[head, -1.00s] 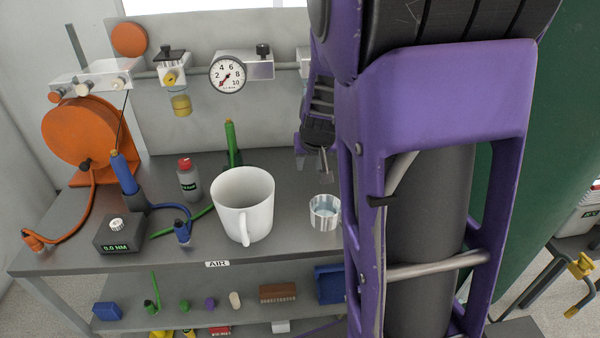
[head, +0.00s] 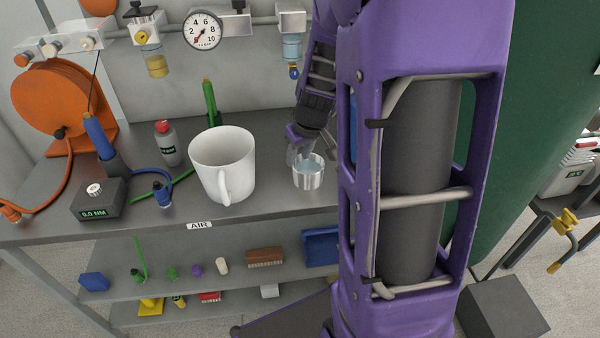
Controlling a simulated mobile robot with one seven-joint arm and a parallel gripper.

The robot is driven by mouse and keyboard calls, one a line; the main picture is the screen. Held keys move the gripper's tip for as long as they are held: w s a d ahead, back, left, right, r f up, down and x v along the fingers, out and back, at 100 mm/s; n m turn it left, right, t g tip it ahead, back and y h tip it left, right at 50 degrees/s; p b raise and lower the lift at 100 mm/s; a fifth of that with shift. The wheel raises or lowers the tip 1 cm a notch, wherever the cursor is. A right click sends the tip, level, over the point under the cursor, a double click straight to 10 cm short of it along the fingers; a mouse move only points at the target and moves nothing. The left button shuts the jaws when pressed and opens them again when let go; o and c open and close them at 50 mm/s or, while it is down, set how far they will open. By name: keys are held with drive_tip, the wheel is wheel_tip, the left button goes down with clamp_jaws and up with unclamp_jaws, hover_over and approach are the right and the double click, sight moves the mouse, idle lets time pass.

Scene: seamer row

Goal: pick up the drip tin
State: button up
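The drip tin is a small shiny metal cup (head: 308,178) with pale bluish liquid in it. It stands upright on the grey bench top, right of the white mug. My gripper (head: 306,152) points down at the tin's far rim, with its fingers apart. One finger is at the rim's left side and the other is just behind its right side. I cannot tell whether either finger touches the tin. The tin's front is in clear view; the lower parts of the fingers are partly hidden by it.
A large white mug (head: 223,166) stands close left of the tin. A grey bottle with a red cap (head: 168,145), a torque readout box (head: 98,200) and a green upright tool (head: 210,103) are farther left. A gauge and pipe (head: 202,30) run behind. My arm blocks the right side.

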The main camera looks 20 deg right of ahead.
sight(296, 170)
drive_tip(key=b+x, duration=0.2)
drive_tip(key=x, duration=0.2)
drive_tip(key=b+x, duration=0.1)
drive_tip(key=x, duration=0.3)
drive_tip(key=shift+w+d+f+b, duration=0.1)
drive_tip(key=shift+d+f+b, duration=0.15)
drive_tip(key=shift+b, duration=0.1)
drive_tip(key=shift+r, duration=0.1)
clamp_jaws()
idle(0.9)
